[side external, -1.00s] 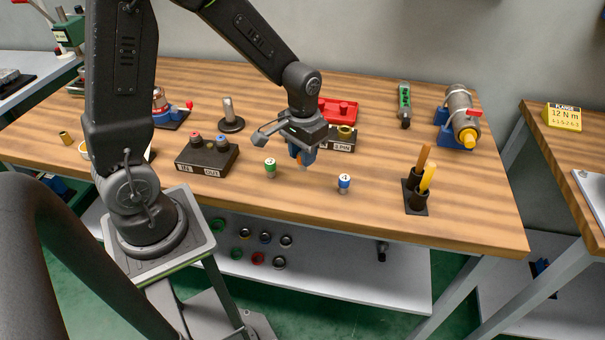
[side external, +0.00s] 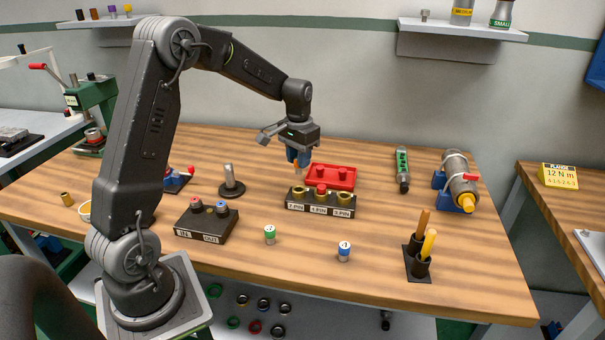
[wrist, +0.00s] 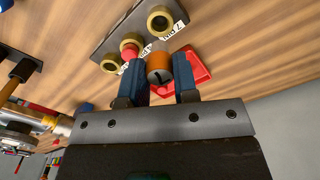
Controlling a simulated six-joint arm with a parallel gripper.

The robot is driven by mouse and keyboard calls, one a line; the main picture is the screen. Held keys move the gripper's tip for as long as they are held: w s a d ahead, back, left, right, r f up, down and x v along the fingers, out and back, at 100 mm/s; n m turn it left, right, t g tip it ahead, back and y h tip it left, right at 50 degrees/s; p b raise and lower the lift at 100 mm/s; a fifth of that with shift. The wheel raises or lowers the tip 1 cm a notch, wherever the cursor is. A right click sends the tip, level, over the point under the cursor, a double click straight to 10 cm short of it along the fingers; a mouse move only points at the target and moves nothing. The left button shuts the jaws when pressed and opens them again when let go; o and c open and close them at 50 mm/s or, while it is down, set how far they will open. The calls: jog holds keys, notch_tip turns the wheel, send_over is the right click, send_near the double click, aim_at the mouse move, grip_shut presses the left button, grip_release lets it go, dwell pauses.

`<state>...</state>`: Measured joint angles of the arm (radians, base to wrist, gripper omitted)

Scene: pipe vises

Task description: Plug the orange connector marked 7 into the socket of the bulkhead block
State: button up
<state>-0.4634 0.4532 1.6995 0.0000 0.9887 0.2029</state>
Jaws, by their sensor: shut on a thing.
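My gripper (side external: 299,160) is shut on the orange connector (wrist: 159,68), held between its blue fingers. A dark mark shows on the connector's end but is too small to read surely. The block (wrist: 112,35) also shows in the wrist view.
A red tray (side external: 343,178) lies behind the block. A green-banded connector (side external: 270,235) and a blue-banded one (side external: 344,251) stand in front. A dark IN/OUT box (side external: 207,223) is at left, and a holder with orange and yellow sticks (side external: 418,262) at right.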

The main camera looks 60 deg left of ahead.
aim_at(299, 174)
jog(key=shift+f, duration=0.1)
dwell(0.3)
jog(key=shift+f, duration=1.8)
jog(key=shift+f, duration=0.2)
jog(key=shift+f, duration=0.9)
jog(key=shift+f, duration=0.2)
jog(key=shift+f, duration=0.3)
jog(key=o, duration=1)
